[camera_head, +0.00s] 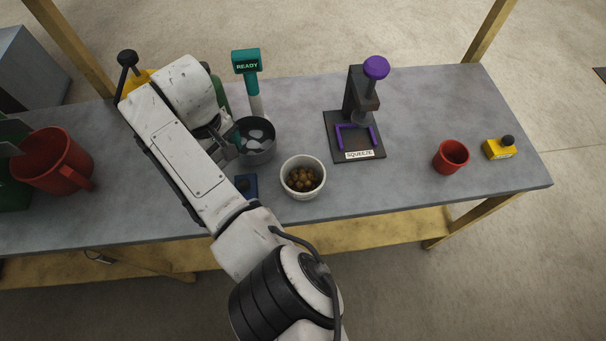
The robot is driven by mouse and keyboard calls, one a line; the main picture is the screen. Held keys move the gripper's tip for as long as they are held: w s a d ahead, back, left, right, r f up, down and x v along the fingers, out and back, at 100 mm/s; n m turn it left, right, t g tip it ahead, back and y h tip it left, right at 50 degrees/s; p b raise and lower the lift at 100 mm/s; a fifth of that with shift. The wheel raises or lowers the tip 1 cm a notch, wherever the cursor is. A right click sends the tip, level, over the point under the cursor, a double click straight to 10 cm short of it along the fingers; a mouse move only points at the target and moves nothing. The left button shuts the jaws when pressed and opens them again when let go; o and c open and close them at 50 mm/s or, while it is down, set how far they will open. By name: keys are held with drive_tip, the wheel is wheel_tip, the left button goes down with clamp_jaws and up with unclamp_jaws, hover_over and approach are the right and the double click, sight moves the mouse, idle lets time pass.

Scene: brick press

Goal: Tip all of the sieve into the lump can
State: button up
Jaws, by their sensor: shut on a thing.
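A dark round vessel (258,156), which looks like the sieve, is left of centre on the bench, with pale grey pieces inside. My gripper (233,147) is at its left rim and appears shut on it; the arm partly hides the grip. I cannot tell whether the vessel touches the bench. A white round can (303,191) with several brown lumps stands upright just right of and nearer than the vessel. No label shows that it is the lump can. A smaller red cup (451,157) stands at the right.
A teal READY display (247,63) stands behind the vessel. A black press (361,106) with a purple knob and SQUEEZE label is right of centre. A yellow block (498,149) is far right, a red jug (50,162) far left. A blue item (247,186) lies near my arm.

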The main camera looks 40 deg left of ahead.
wheel_tip(320, 180, up, 6)
drive_tip(key=p, duration=0.5)
drive_tip(key=shift+r, duration=0.15)
drive_tip(key=shift+a, duration=0.1)
